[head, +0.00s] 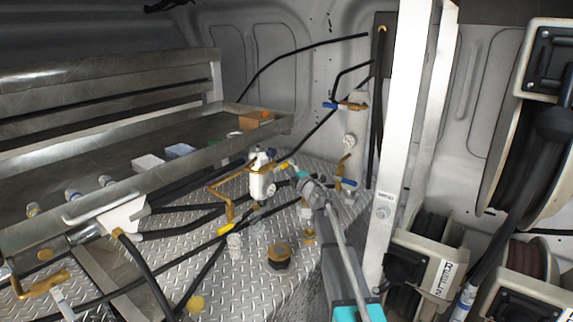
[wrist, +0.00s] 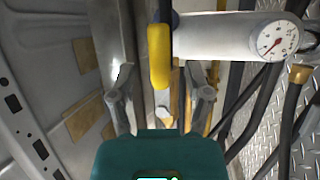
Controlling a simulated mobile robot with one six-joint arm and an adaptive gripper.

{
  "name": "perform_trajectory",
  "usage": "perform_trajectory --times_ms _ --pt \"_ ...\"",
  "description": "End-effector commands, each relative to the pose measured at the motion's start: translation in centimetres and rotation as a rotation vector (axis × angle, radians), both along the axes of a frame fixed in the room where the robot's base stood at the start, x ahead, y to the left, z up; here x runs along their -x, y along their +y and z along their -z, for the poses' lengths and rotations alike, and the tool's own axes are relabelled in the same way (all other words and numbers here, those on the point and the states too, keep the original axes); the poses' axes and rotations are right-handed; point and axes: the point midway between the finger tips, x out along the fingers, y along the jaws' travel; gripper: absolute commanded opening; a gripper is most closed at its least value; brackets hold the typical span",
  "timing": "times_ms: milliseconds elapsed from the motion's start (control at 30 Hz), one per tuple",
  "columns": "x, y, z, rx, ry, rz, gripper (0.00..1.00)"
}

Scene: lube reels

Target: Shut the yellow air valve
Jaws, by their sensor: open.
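The yellow air valve handle (wrist: 159,55) is upright in the wrist view, beside a white cylinder with a round gauge (wrist: 277,42). My gripper (wrist: 160,95) is open, with one grey finger on each side of the line of the handle. The handle's lower end is near the space between the fingers; I cannot tell whether they touch. In the head view, a small yellow handle (head: 282,166) shows just right of the white air unit (head: 262,182). My gripper (head: 294,172) is close to its right, its fingertips too small to make out.
Another yellow handle (head: 225,228) sits on brass piping left of the air unit. Blue-handled valves (head: 346,182) stand to the right, near a white post (head: 403,130). Black hoses cross the diamond-plate top (head: 190,260). A metal shelf (head: 110,150) lies left, hose reels right.

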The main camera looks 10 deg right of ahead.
Motion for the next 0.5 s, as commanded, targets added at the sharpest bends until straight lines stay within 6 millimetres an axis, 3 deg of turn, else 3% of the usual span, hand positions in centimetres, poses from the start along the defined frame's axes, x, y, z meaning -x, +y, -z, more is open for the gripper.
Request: perform_trajectory --times_ms 200,500 --pt "-2.3 0.9 -0.5 -0.002 0.001 0.000 0.64" --pt "-2.9 1.2 -0.6 -0.001 0.000 0.000 0.64"
